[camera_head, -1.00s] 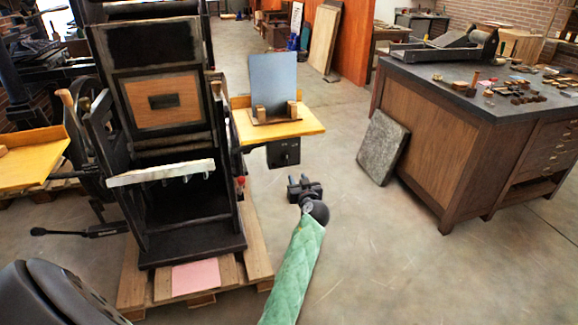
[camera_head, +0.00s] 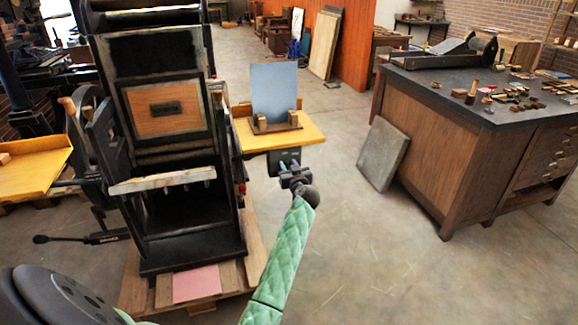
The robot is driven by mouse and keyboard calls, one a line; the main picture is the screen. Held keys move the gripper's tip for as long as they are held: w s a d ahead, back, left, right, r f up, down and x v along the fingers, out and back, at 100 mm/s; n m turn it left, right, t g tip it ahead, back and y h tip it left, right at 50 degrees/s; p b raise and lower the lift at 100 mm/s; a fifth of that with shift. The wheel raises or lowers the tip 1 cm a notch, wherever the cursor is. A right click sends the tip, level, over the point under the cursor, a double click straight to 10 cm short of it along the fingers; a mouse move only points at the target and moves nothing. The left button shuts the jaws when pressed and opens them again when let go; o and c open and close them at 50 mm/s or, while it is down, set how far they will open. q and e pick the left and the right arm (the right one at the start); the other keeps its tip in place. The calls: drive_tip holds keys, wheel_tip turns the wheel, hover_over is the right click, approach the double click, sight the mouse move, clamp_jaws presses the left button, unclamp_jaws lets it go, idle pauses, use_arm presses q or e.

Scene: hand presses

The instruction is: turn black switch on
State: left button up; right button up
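A black switch box (camera_head: 284,155) hangs under the yellow wooden shelf (camera_head: 310,134) on the right side of the dark press (camera_head: 170,130). The switch itself is too small to make out. My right gripper is not in view.
A blue-grey plate (camera_head: 274,92) stands in wooden holders on the shelf. A grey slab (camera_head: 383,154) leans on the wooden cabinet (camera_head: 430,140) at right. The press stands on a wooden pallet (camera_head: 258,240). The floor between pallet and cabinet is clear.

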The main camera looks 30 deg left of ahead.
use_arm(q)
clamp_jaws()
